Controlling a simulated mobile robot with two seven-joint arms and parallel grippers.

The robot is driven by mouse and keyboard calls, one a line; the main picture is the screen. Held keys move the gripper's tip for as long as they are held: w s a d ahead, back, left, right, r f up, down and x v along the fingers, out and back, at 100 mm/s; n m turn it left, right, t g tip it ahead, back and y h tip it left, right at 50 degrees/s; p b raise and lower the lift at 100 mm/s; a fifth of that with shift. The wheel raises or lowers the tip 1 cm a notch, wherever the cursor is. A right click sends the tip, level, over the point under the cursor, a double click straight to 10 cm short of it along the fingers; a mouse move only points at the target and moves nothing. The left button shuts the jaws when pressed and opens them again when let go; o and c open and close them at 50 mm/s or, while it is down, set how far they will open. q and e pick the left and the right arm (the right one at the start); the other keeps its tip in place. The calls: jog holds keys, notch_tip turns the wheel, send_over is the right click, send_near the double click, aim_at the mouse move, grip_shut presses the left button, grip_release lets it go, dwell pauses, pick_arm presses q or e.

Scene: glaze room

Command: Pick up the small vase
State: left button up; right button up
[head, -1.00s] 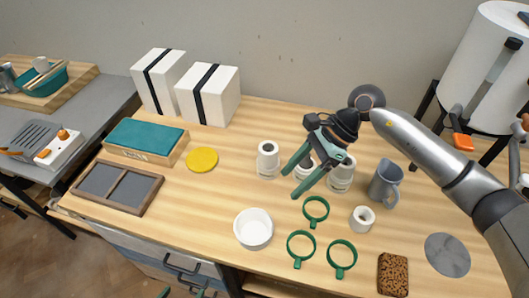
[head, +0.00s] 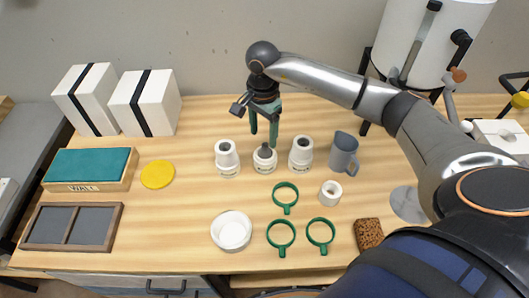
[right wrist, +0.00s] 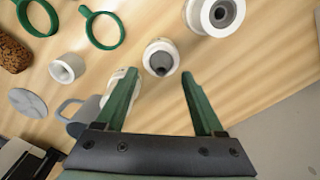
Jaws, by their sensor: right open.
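Three white vases stand upright in a row. The middle one, the small vase (head: 265,161), is shorter, with something dark grey in its mouth; it also shows in the right wrist view (right wrist: 161,60). The left vase (head: 228,161) and right vase (head: 301,155) are taller. My right gripper (head: 263,138) is open and empty, pointing down just above and behind the small vase. In the right wrist view, the small vase lies between and beyond the green fingertips, and one finger partly covers the right vase (right wrist: 122,78). My left gripper is out of view.
A grey jug (head: 343,152) stands right of the vases. Green rings (head: 284,196), a small white cup (head: 330,193) and a white bowl (head: 231,230) are in front. A yellow disc (head: 157,174) lies left. White boxes (head: 145,104) stand at the back left.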

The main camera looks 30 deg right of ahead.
aim_at(265, 144)
jog(key=shift+w+d+f+p, duration=0.1)
jog(key=shift+d+f+p, duration=0.1)
jog(key=shift+f, duration=0.65)
jog(key=shift+w+d+f+p, duration=0.1)
jog(key=shift+f+p, duration=0.1)
jog(key=shift+f, duration=0.7)
jog(key=shift+w+d+f+p, duration=0.1)
jog(key=shift+d+f+p, duration=0.1)
jog(key=shift+f, duration=0.65)
grip_shut()
